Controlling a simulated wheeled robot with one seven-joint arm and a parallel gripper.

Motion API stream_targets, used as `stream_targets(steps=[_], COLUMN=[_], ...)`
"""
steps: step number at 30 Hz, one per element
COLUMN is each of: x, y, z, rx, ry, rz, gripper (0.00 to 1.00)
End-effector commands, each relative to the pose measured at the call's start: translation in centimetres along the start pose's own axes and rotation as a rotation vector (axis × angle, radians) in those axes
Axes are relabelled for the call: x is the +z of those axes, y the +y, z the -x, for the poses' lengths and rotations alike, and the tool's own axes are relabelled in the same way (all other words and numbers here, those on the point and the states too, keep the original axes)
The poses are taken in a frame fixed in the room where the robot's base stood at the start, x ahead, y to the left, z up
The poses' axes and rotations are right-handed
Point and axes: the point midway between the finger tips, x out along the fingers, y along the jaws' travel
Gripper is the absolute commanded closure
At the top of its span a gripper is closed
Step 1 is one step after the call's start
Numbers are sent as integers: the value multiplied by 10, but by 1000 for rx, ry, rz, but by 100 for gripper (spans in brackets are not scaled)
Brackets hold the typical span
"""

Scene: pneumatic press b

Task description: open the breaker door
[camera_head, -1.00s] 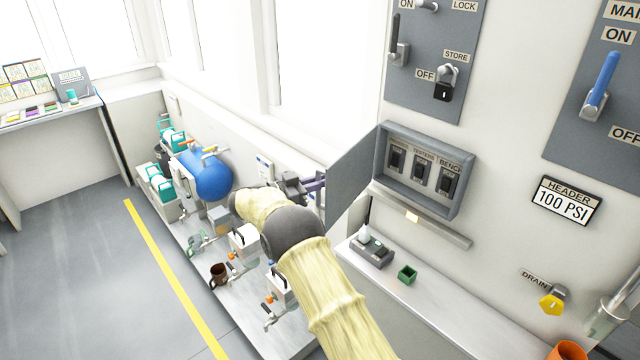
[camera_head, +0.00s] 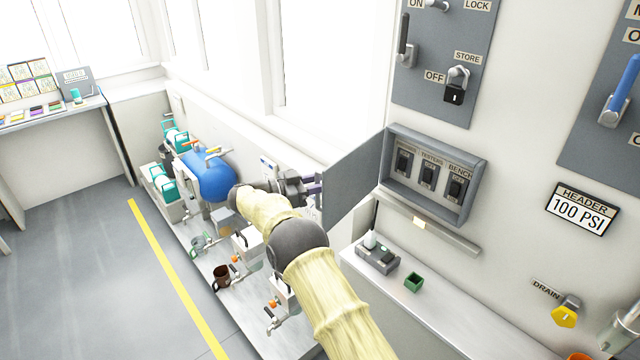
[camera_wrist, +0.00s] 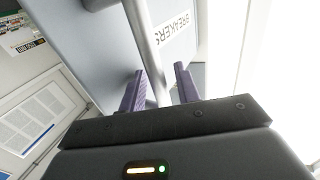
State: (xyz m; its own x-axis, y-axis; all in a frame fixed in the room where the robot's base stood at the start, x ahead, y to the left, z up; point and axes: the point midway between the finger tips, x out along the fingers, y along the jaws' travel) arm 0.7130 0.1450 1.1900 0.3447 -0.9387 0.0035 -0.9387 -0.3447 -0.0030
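The grey breaker door (camera_head: 352,185) stands swung out to the left of the breaker box (camera_head: 470,190), whose switches are exposed. My gripper (camera_head: 317,188) is at the door's free left edge, partly hidden by the door and my arm. In the wrist view the door panel (camera_wrist: 92,48) carries a BREAKERS label (camera_wrist: 174,36). A grey handle bar (camera_wrist: 145,35) passes between the two purple fingers of my gripper (camera_wrist: 160,78). The fingers stand apart, with a visible gap between the bar and the right finger.
A blue tank (camera_head: 212,178) and valves stand left of my arm. Windows line the wall behind the door.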

Motion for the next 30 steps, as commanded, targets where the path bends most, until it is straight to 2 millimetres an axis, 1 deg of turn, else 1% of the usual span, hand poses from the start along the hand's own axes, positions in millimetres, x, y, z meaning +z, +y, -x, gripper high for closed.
stream_targets(steps=[8, 11, 14, 21, 27, 30], x=[2, 3, 4, 5, 4, 2], y=[0, 0, -1, 0, 0, -2], z=[6, 12, 24, 67, 94, 99], rx=[-5, -5, -6, -4, -2, -2], ry=[-4, -4, -5, -5, -4, -3], rz=[2, 2, 2, -1, 0, 0], gripper=[68, 68, 68, 68, 68, 68])
